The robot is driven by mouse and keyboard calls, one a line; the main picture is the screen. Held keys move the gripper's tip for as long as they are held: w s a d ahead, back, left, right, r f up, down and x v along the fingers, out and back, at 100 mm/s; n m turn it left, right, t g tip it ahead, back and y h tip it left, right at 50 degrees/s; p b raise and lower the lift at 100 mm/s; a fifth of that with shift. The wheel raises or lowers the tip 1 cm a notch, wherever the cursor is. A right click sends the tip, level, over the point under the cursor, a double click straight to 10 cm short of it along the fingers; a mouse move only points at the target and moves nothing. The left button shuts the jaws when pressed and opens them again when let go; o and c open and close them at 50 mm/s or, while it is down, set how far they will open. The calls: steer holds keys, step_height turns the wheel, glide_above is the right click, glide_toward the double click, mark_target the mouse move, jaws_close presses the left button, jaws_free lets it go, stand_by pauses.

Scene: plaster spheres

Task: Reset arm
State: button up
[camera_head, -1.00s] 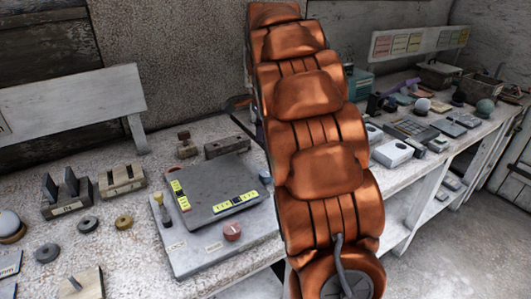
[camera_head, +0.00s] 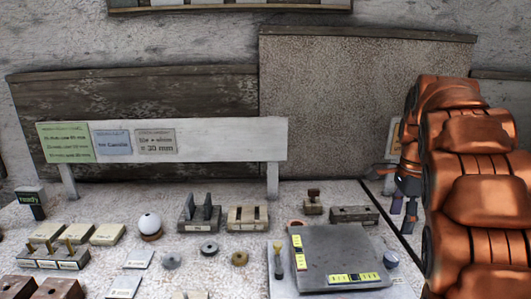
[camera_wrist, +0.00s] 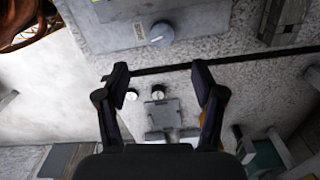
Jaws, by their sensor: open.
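My orange arm fills the right edge of the head view. My gripper (camera_head: 403,207) hangs at its left side, over the bench near the back board. In the wrist view my gripper (camera_wrist: 160,72) has its two dark fingers spread wide with nothing between them. The gripper appears to touch nothing.
A grey plate device (camera_head: 340,258) with yellow labels stands left of my arm. A white ball (camera_head: 149,223) sits on a brown ring, near slotted blocks (camera_head: 200,213). A white sign board (camera_head: 215,138) stands behind them. A grey box with a blue knob (camera_wrist: 162,33) shows in the wrist view.

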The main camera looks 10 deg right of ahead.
steer(key=s+a+n+g+p, duration=0.1)
steer(key=s+a+n+p, duration=0.4)
steer(key=s+a+n, duration=0.7)
steer(key=s+a+f+n+p, duration=0.1)
steer(key=s+a+n, duration=0.3)
steer(key=s, duration=0.5)
steer(key=s+a+f+n+p, duration=0.2)
steer(key=s+a+n, duration=0.2)
steer(key=s, duration=0.5)
steer(key=shift+s+a+f+n+g, duration=0.2)
steer(key=shift+a+f+n+g, duration=0.1)
steer(key=shift+a+f+g, duration=0.15)
steer(key=shift+c, duration=0.3)
